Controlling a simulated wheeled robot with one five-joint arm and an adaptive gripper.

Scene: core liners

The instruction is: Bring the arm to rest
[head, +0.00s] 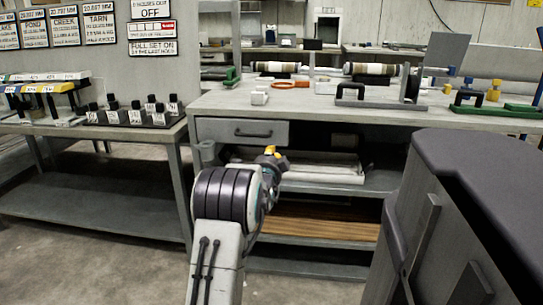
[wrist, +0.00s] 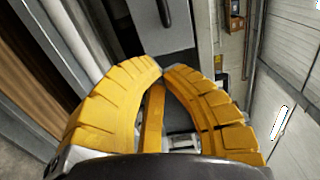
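My arm (head: 225,200) rises from the bottom of the head view and bends at its dark banded joint. My gripper (head: 271,152) is small and partly hidden behind the arm there, with a bit of yellow showing in front of the workbench (head: 300,107). In the wrist view my gripper (wrist: 163,71) shows two yellow ribbed fingers that curve together, and their tips meet. I see no object held at the tips. A yellow strip shows between the fingers lower down, and I cannot tell what it belongs to.
The workbench has a drawer (head: 240,132) and open shelves behind my gripper. Core tubes (head: 277,67) and tools lie on its top. A side table (head: 60,127) stands left with black numbered blocks (head: 135,114). Bare floor (head: 120,245) shows at lower left.

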